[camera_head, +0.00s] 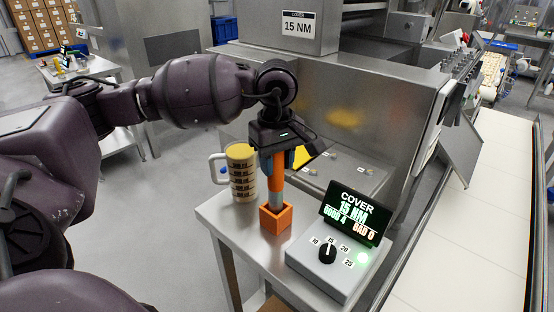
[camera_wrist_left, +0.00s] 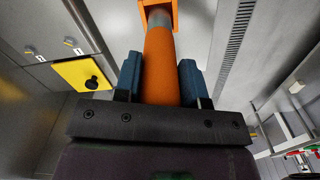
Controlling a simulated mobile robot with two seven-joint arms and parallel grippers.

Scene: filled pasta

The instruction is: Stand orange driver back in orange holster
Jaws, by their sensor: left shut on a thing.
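The orange driver (camera_head: 277,177) hangs upright in my left gripper (camera_head: 277,160), which is shut on its orange body. Its grey lower end reaches down to the open top of the orange holster (camera_head: 276,219), a square box on the small steel table. In the left wrist view the driver (camera_wrist_left: 160,70) lies between the two blue fingers of my left gripper (camera_wrist_left: 160,82). The grey tip meets the opening of the orange holster (camera_wrist_left: 157,5), only part of which shows. How deep the tip sits inside is hidden. My right gripper is out of view.
A yellowish mug (camera_head: 242,175) stands left of the driver on the steel table (camera_head: 225,222). A control box (camera_head: 325,262) with a dial and a lit display (camera_head: 352,213) stands right of the holster. A steel machine (camera_head: 350,100) rises behind.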

